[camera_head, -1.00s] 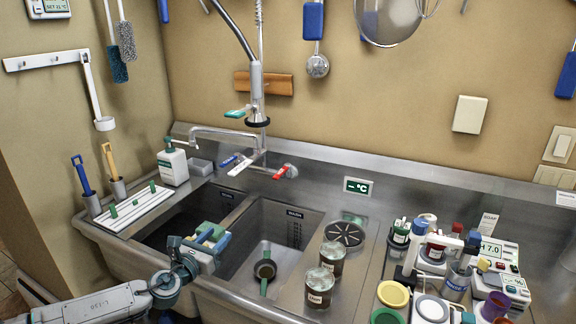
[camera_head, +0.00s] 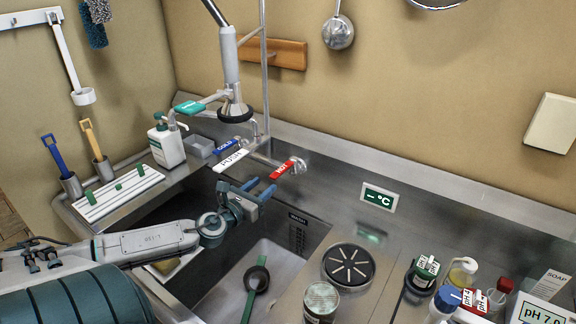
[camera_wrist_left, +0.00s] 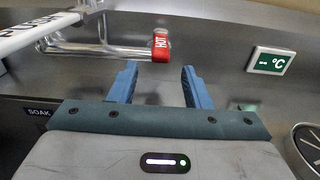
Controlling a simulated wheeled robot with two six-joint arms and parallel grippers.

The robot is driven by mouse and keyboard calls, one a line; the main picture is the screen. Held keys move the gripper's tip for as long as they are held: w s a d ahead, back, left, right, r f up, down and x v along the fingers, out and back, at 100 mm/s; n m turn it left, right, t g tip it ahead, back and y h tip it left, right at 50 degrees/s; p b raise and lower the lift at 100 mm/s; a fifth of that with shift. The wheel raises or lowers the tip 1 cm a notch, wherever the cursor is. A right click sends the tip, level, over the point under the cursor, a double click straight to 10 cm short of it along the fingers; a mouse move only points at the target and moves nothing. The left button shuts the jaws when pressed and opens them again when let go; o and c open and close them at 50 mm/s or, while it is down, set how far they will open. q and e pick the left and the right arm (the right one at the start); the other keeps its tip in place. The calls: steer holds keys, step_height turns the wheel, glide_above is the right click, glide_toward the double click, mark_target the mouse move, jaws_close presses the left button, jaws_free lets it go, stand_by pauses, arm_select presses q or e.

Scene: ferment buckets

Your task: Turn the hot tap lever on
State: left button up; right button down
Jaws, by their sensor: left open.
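The red hot tap lever (camera_head: 282,169) sits at the right end of the tap fitting on the sink's back ledge, with "HOT" on it. In the left wrist view the red lever (camera_wrist_left: 160,46) is just ahead of my fingers, centred between them and apart from them. My left gripper (camera_head: 259,190) is over the sink, in front of and a little left of the lever, with blue fingers pointing toward it. In the left wrist view my left gripper (camera_wrist_left: 158,80) is open with nothing between the fingers. My right gripper is out of view.
The blue cold lever (camera_head: 226,147) and white push lever (camera_head: 231,160) are left of the hot lever. The spray head (camera_head: 235,110) hangs above. A temperature display (camera_head: 379,198) is to the right. Jars and bottles crowd the lower right counter.

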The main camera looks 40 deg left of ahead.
mark_target(278, 171)
arm_select(q)
steer(key=shift+w+a+r, duration=0.1)
steer(key=shift+w+r, duration=0.05)
steer(key=shift+w, duration=0.45)
steer(key=w+p, duration=0.1)
steer(key=w, duration=0.1)
steer(key=w+p, duration=0.2)
steer(key=w, duration=0.1)
steer(key=w+p, duration=0.2)
steer(key=shift+w+a+r, duration=0.2)
steer(key=shift+a, duration=0.2)
steer(key=shift+w+f+p, duration=0.25)
steer(key=shift+w+p, duration=0.05)
steer(key=shift+w, duration=0.5)
jaws_close()
